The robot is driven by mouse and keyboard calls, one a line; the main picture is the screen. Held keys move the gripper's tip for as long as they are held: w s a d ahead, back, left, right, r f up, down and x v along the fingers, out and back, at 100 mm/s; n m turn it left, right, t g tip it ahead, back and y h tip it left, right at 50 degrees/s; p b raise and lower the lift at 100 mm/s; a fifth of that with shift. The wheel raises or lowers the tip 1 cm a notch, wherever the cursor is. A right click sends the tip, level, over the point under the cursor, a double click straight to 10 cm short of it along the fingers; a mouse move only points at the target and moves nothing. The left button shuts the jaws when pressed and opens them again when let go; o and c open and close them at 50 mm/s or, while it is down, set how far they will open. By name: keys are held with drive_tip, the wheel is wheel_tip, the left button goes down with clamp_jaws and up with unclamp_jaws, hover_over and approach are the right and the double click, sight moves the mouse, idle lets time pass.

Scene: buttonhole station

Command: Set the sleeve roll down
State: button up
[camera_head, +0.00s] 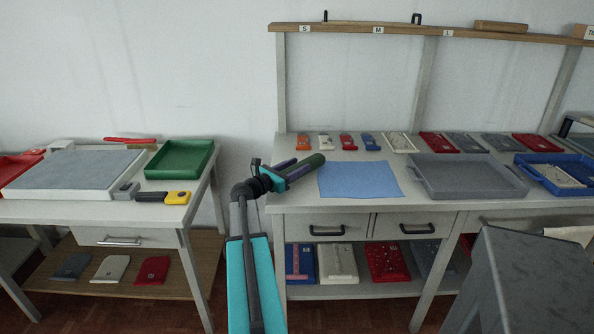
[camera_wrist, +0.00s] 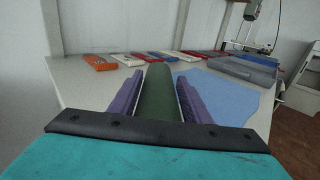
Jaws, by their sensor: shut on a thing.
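The sleeve roll is a dark green rounded bar (camera_head: 309,163), at the left end of the right-hand table in the head view, and it also shows in the wrist view (camera_wrist: 158,96). My gripper (camera_head: 291,167) is shut on it, with one purple finger along each side in the wrist view (camera_wrist: 159,104). The roll points away from my wrist, over the table's left part, just left of a blue cloth (camera_head: 360,179). I cannot tell whether its underside touches the table. Its near end is hidden by my gripper.
The right-hand table (camera_head: 295,198) has a grey tray (camera_head: 468,184) right of the cloth and a row of small coloured packets (camera_head: 348,142) along the back. A blue tray (camera_head: 528,172) stands farther right. A left-hand table (camera_head: 80,210) holds a green tray (camera_head: 180,158).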

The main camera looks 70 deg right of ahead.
drive_tip(key=shift+r, duration=0.95)
drive_tip(key=shift+s+a+r, duration=0.1)
drive_tip(key=shift+a+r, duration=0.15)
drive_tip(key=shift+a, duration=0.05)
drive_tip(key=s+a, duration=0.1)
drive_tip(key=a, duration=0.3)
drive_tip(key=s+a+b, duration=0.1)
drive_tip(key=s+a, duration=0.1)
drive_tip(key=a, duration=0.1)
drive_tip(key=s+a+r, duration=0.1)
drive_tip(key=a, duration=0.3)
drive_tip(key=shift+s+a, duration=0.35)
drive_tip(key=shift+s, duration=0.05)
drive_tip(key=shift+a+r+p, duration=0.15)
drive_tip(key=shift+r+p, duration=0.1)
drive_tip(key=shift+p, duration=0.65)
drive_tip(key=a+p, duration=0.1)
drive_tip(key=p, duration=0.3)
drive_tip(key=shift+s, duration=0.15)
drive_tip(key=p, duration=0.3)
drive_tip(key=shift+s+a+r, duration=0.1)
drive_tip(key=shift+s+a, duration=0.1)
drive_tip(key=shift+a, duration=0.1)
drive_tip(key=shift+s+a+p, duration=0.15)
drive_tip(key=shift+a+p, duration=0.2)
drive_tip(key=shift+p, duration=0.85)
